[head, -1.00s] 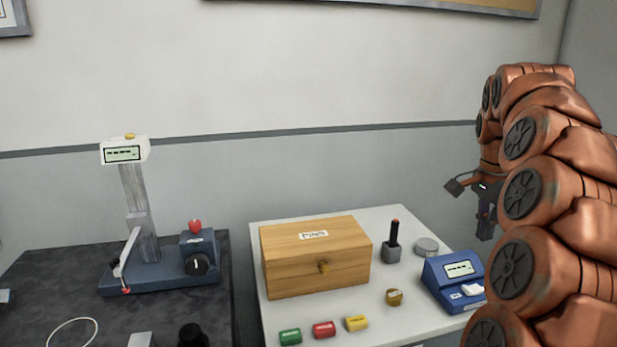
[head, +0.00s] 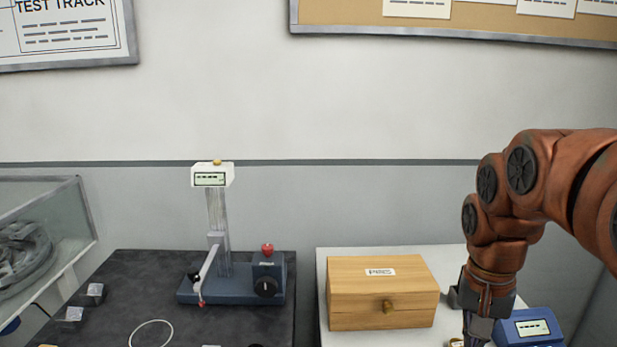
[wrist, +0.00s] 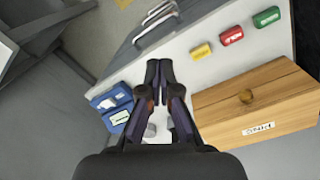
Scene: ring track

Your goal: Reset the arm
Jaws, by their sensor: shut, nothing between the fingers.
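My orange-brown arm comes in from the right in the head view. My gripper (head: 478,335) points down at the lower right, over the white cabinet top between a wooden box and a blue device. In the wrist view my gripper (wrist: 160,68) has its dark fingers together, with nothing held between them. The gripper hides part of the cabinet top behind it.
The wooden box (head: 382,293) and the blue device (head: 528,328) stand close on either side of my gripper. Red (wrist: 231,35), yellow (wrist: 201,51) and green (wrist: 266,17) blocks lie near the cabinet edge. A tester (head: 232,288) stands on the dark table.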

